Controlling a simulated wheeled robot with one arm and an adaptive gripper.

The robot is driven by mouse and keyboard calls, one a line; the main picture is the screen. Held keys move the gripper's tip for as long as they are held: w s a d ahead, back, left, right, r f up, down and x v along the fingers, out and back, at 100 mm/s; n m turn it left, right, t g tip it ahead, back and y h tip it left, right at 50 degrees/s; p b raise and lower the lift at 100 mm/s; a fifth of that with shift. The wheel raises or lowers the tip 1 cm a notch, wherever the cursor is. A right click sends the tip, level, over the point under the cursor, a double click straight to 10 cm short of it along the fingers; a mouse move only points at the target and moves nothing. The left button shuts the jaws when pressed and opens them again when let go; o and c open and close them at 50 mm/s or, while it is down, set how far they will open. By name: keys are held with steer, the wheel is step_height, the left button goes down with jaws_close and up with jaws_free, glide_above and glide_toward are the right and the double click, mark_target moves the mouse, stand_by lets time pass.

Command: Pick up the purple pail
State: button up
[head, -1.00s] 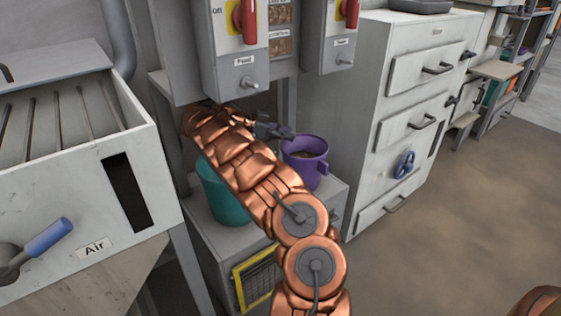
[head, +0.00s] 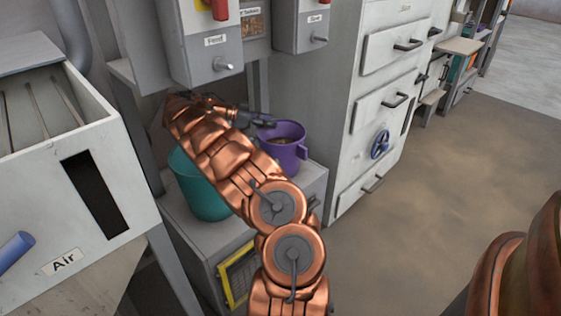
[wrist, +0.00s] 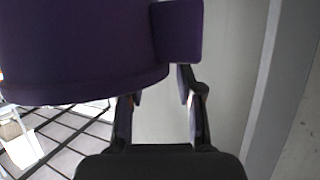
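The purple pail (head: 284,146) stands upright on a low grey cabinet (head: 318,186) in the head view, with brownish contents inside and a handle on its right side. My gripper (head: 264,119) is at the pail's far left rim, beyond my copper arm. In the wrist view the pail (wrist: 75,50) fills the upper left, with its block-like handle (wrist: 178,32) to the right. The gripper's two fingers (wrist: 162,95) are spread apart; their tips are hidden behind the pail and handle. I cannot tell whether they touch it.
A teal pail (head: 203,190) stands left of the purple one, partly behind my arm. Grey control boxes (head: 212,55) hang above. A machine labelled Air (head: 65,262) is at left.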

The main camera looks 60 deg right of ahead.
steer(key=shift+s+d+f, duration=0.25)
steer(key=shift+s+d, duration=0.1)
steer(key=shift+d, duration=0.1)
jaws_close()
